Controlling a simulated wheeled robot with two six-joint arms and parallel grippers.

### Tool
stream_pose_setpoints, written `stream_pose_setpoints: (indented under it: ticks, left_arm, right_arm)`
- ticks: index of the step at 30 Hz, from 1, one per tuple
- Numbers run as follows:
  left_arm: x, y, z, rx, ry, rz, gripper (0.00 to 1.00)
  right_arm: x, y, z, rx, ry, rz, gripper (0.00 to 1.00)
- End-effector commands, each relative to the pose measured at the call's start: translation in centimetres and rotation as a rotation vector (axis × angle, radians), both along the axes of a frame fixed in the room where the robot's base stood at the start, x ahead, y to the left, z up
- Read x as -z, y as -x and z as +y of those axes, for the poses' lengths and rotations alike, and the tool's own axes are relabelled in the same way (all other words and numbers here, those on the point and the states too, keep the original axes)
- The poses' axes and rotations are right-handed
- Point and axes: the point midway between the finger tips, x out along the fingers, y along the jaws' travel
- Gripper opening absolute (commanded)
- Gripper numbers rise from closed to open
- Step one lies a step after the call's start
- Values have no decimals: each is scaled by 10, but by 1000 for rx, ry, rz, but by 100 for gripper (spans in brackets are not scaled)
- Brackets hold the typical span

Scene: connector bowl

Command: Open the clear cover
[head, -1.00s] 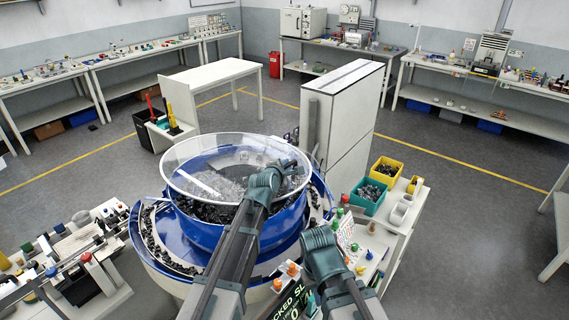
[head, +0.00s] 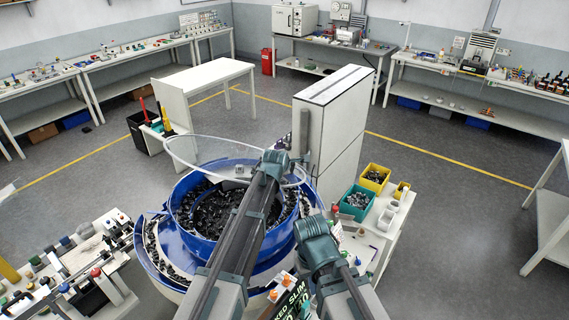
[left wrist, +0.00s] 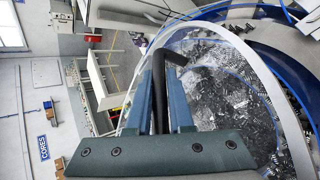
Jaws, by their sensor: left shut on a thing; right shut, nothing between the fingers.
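The clear cover (head: 200,152) is a round transparent lid with a pale rim, tilted above the blue bowl (head: 186,226), its near edge clear of the bowl's near rim. Black parts lie in the bowl. The cover's rim also arcs through the left wrist view (left wrist: 262,72). My left arm reaches over the bowl to the cover's right side. In the left wrist view my left gripper (left wrist: 160,65) is shut on a black bent handle (left wrist: 172,57). My right gripper (head: 316,240) is shut and empty, right of the bowl; its fingertips are hard to make out.
A tall white cabinet (head: 335,125) stands close behind the bowl on the right. A side table with yellow (head: 375,174) and teal (head: 356,203) bins is at the right. A cluttered bench (head: 75,265) is at the left. Open floor lies further right.

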Motion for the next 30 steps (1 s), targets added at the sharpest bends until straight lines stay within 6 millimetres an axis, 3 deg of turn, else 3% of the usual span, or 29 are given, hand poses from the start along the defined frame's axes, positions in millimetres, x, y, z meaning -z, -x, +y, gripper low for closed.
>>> stream_pose_setpoints:
  ticks: [7, 8, 13, 25, 30]
  left_arm:
    - [1, 0, 0, 0, 0, 0, 0]
    - [1, 0, 0, 0, 0, 0, 22]
    - [1, 0, 0, 0, 0, 0, 50]
    - [1, 0, 0, 0, 0, -2, 50]
    - [11, 5, 3, 0, 15, -22, 50]
  right_arm:
    - [1, 0, 0, 0, 0, 0, 0]
    - [1, 0, 0, 0, 0, 0, 0]
    - [1, 0, 0, 0, 0, 0, 0]
    - [2, 0, 0, 0, 0, 0, 0]
    - [15, 0, 0, 0, 0, 0, 0]
